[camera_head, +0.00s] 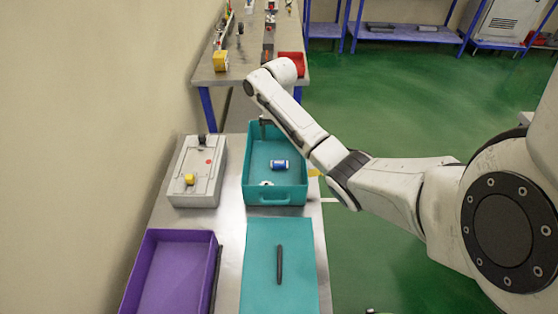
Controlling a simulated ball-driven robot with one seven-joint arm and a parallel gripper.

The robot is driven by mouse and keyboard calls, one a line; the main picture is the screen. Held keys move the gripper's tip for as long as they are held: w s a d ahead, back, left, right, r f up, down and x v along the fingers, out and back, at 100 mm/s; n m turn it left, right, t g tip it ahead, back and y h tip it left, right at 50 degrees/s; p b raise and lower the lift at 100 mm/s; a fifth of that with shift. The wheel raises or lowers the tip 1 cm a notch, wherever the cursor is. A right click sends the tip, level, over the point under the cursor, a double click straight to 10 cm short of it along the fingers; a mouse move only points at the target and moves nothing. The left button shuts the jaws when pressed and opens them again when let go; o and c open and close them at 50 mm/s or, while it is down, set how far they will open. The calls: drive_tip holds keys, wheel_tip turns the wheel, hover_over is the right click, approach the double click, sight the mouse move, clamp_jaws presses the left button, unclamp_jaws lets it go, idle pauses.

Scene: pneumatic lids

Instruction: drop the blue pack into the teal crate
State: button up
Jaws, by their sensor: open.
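The teal crate (291,192) stands open on the metal table. The blue pack (280,165), a small blue piece with white ends, lies on its side on the crate floor near the middle. My gripper (265,127) is open at the back of the crate, behind and apart from the pack. It is small and partly hidden by my arm, so its exact height over the crate is hard to tell.
A teal lid (265,285) with a dark bar handle lies in front of the crate. A purple tray (172,275) is at front left. A grey box (211,185) with yellow and black knobs stands left of the crate. A small white item (266,183) is in the crate.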

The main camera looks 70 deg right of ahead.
wheel_tip(320, 180, up, 8)
drive_tip(key=p, duration=0.2)
drive_tip(key=shift+s, duration=0.1)
idle(0.6)
